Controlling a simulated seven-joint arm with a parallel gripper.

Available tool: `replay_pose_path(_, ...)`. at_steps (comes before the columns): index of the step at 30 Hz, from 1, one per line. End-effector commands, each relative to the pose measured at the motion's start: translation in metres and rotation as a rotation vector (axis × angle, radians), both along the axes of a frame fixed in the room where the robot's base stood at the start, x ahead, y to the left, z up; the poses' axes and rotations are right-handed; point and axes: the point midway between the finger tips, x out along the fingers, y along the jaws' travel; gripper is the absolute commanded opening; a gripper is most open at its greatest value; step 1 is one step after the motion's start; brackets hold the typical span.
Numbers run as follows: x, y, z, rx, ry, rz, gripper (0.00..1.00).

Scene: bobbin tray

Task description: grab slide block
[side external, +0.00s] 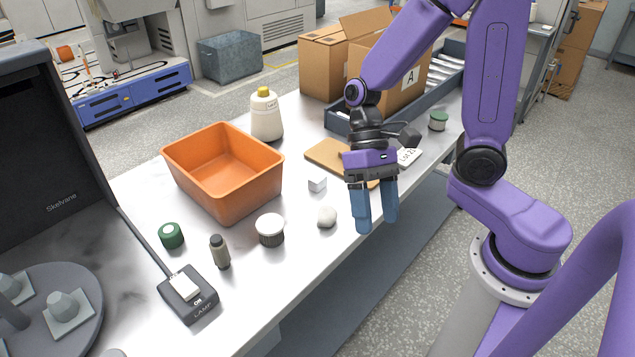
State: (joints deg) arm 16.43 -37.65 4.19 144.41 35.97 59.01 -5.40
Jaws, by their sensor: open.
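A dark switch box (203,310) marked ON and LAMP lies near the front left of the table. A pale block (184,286) sits on its top and looks like the slide block. A small white cube (317,184) lies loose near the middle of the table, right of the orange bin. My gripper (377,224) points down with its two blue fingers apart and nothing between them. It is near the table's right edge, to the right of the white cube and far from the switch box.
An orange bin (222,132) stands empty at the middle left. A white-lidded jar (270,230), a dark small bottle (220,251), a green-lidded jar (171,235) and a pale round lump (327,217) lie between gripper and switch box. A white bottle (266,118) stands behind.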

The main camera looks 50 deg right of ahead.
Motion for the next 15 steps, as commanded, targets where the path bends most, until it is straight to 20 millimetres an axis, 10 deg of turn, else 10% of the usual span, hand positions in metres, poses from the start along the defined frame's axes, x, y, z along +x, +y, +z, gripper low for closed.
replay_pose_path(15, 0.059, 0.038, -0.006, 0.153, 0.252, -0.611, 0.77)
